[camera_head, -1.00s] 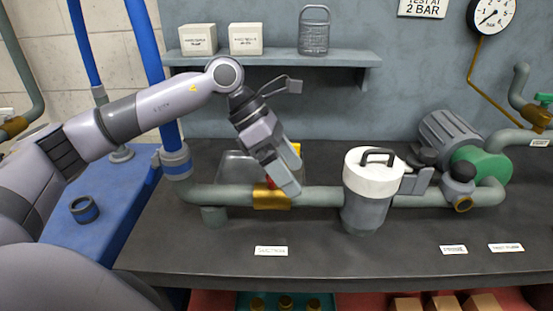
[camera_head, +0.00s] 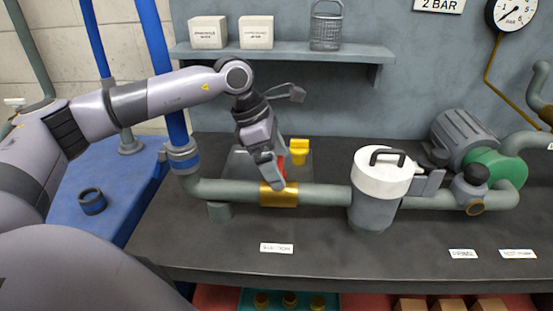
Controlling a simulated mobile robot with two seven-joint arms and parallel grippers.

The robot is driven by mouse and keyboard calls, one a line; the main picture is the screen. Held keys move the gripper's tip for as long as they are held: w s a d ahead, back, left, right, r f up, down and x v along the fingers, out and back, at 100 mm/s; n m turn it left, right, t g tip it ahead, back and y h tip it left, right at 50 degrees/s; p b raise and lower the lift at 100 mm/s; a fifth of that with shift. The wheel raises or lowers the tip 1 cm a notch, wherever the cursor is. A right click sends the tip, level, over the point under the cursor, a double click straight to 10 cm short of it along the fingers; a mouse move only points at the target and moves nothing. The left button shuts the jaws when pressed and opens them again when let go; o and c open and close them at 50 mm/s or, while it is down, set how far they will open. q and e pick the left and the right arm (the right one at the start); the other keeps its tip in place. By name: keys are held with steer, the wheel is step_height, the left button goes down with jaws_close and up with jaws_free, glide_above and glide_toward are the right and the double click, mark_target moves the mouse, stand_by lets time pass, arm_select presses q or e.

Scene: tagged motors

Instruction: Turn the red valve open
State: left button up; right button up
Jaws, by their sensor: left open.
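The red valve handle (camera_head: 281,168) stands up from a brass valve body (camera_head: 279,194) on the grey-green suction pipe. It is partly hidden behind my left gripper (camera_head: 276,184). My left gripper points down over the brass body, with its fingers at the left side of the red handle. It is open; whether it touches the handle I cannot tell. A yellow tag (camera_head: 299,150) shows just behind and to the right of the red handle. My right gripper is not in view.
A white-lidded strainer pot (camera_head: 382,180) stands on the pipe to the right, with a green and grey pump (camera_head: 497,167) beyond it. A grey tray (camera_head: 240,160) lies behind the pipe. A shelf (camera_head: 290,57) hangs above.

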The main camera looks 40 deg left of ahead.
arm_select(q)
steer(key=c, duration=0.8)
